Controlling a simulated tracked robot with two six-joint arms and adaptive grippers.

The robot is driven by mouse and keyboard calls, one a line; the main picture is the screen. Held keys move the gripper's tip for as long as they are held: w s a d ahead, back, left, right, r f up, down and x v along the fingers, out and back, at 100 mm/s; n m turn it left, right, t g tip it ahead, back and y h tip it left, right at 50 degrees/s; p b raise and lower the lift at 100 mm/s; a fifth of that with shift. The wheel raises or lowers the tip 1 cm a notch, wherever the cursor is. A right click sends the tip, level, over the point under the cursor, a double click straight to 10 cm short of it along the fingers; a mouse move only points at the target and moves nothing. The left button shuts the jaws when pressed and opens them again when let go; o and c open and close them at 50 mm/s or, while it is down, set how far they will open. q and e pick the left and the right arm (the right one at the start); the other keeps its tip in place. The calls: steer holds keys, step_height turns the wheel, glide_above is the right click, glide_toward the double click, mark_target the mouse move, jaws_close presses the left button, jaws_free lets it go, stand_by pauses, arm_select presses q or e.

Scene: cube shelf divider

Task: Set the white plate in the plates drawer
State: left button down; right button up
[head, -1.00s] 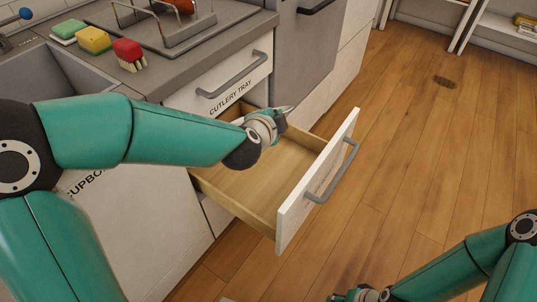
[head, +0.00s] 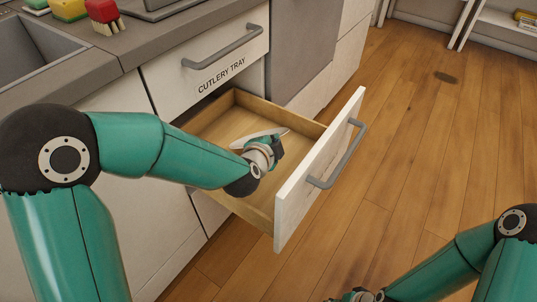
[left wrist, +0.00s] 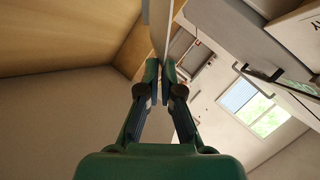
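The white plate (head: 256,136) shows in the head view as a thin, pale, tilted sliver over the open drawer, mostly hidden behind my left gripper (head: 276,146). In the left wrist view, my left gripper (left wrist: 161,72) is shut on the plate (left wrist: 160,24), seen nearly edge-on. The open drawer (head: 222,122) has bare wooden sides and a white front with a grey handle. My left gripper is low over its inside; I cannot tell whether the plate touches the floor. No label shows on this drawer. My right gripper (head: 356,296) is at the bottom edge, partly cut off.
The shut cutlery tray drawer (head: 222,62) is directly above the open one, its grey handle (head: 222,50) sticking out. The counter (head: 140,40) holds sponges and a red brush (head: 103,14).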

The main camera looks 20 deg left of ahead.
arm_select(q)
step_height(320, 180, down, 4)
steer(key=shift+r+b, duration=0.1)
steer(key=shift+b, duration=0.8)
steer(key=c, duration=1.8)
jaws_free()
steer(key=o, duration=0.5)
